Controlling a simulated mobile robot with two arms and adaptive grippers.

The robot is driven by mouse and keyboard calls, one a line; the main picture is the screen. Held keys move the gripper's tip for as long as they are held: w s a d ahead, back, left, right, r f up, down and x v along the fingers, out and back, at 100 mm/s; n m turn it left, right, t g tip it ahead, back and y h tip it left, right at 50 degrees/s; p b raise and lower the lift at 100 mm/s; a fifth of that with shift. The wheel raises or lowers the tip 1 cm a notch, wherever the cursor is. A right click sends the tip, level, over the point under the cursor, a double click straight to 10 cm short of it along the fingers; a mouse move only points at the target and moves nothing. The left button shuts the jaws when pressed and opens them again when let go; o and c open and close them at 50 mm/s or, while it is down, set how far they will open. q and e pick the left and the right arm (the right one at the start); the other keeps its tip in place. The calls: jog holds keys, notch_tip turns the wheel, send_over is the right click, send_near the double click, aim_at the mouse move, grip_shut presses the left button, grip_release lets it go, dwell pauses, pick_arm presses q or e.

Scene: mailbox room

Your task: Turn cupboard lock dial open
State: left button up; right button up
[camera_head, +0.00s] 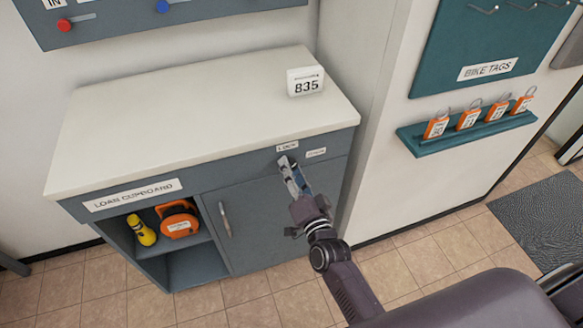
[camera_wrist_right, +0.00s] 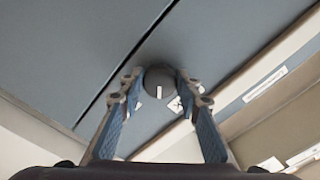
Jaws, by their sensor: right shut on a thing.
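The grey lock dial (camera_wrist_right: 160,78) is round with a short white mark, and in the right wrist view it sits between my fingertips. The white mark points down in that view. My right gripper (camera_wrist_right: 158,84) is shut on the dial, one finger on each side. In the head view my right gripper (camera_head: 287,166) reaches the upper front of the grey-blue loan cupboard (camera_head: 272,215), below two small white labels, and hides the dial. The cupboard door is closed and has a vertical handle (camera_head: 225,219). My left gripper is not in view.
The cupboard's white top (camera_head: 190,118) is bare except for a card reading 835 (camera_head: 306,81). An open shelf at left holds a yellow item (camera_head: 141,230) and an orange item (camera_head: 177,219). A teal rack (camera_head: 468,131) with orange tags is on the right wall.

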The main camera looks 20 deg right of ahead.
jog(key=shift+m, duration=3.8)
jog(key=o, duration=1.2)
jog(key=shift+c, duration=0.2)
jog(key=s, duration=1.2)
jog(key=shift+d, duration=0.2)
